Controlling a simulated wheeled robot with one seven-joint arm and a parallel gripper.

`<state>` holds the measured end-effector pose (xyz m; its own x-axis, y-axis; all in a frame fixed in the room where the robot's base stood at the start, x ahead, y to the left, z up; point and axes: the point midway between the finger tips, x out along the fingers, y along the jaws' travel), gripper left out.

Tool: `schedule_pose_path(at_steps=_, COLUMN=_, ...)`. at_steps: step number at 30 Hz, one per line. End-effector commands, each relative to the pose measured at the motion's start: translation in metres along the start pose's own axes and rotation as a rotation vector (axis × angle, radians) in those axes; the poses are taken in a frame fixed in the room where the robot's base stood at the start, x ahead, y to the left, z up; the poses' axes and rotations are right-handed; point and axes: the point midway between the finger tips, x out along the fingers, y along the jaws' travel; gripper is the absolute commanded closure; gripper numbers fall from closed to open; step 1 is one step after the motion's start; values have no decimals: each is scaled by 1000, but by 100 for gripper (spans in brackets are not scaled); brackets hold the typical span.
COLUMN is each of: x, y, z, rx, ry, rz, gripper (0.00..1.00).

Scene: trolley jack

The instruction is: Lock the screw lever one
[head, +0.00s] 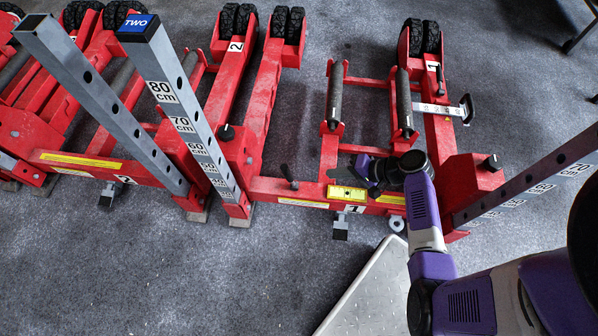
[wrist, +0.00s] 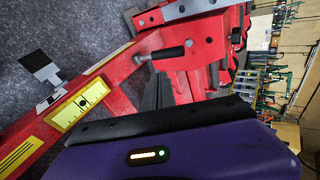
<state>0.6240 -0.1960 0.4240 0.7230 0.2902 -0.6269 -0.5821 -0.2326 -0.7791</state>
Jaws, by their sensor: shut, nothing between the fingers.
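The red jack marked 1 (head: 315,190) lies on the carpet at the middle right of the head view. A short black-handled lever (head: 290,178) stands up from the left part of its front beam. A black-handled lever on red metal also shows in the wrist view (wrist: 168,53), pointing sideways; it looks like the same one. My gripper (head: 362,168) is over the front beam, right of that lever and apart from it. Its dark fingers (wrist: 158,92) are shut and empty, just below the lever in the wrist view. Whether the lever is locked cannot be told.
A yellow level plate (head: 347,194) sits on the beam below my gripper. Jack two's upright grey post (head: 180,95) rises to the left, beside another leaning post. A black knob (head: 490,163) stands at jack one's right end.

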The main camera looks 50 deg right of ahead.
Motion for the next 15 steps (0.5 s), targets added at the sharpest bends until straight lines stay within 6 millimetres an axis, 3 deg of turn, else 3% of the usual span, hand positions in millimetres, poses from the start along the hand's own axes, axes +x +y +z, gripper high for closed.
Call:
schedule_pose_path(at_steps=10, x=1, y=0, z=1, rx=-2, ry=-3, rz=2, gripper=100)
schedule_pose_path(at_steps=15, x=14, y=1, z=1, rx=-3, ry=-5, rz=1, gripper=100)
